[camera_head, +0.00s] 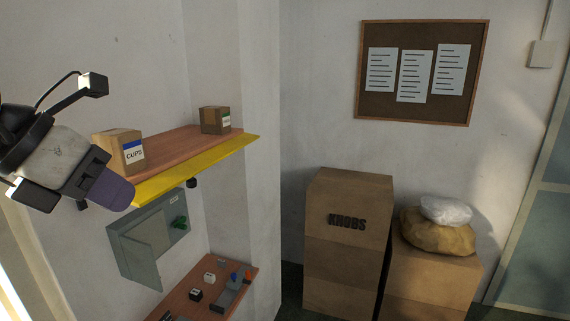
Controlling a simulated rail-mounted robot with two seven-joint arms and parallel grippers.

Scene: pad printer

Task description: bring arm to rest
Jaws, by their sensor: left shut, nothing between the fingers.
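My left gripper (112,188) reaches in from the left edge, pointing down and right. Its dark purple fingers are closed together with nothing between them. It appears in front of the left end of a wall shelf (180,144), close to a cardboard box labelled CUPS (125,150); I cannot tell how far apart they are. A small camera on a bracket sticks out above my gripper. My right gripper is not in view.
The shelf has a yellow front edge (200,170) and a second box (215,120). Below are an open grey cabinet (135,255) and a bench (238,268) with small parts. Cardboard boxes marked KNOBS (345,245), sacks (437,235) and a noticeboard (422,112) are at right.

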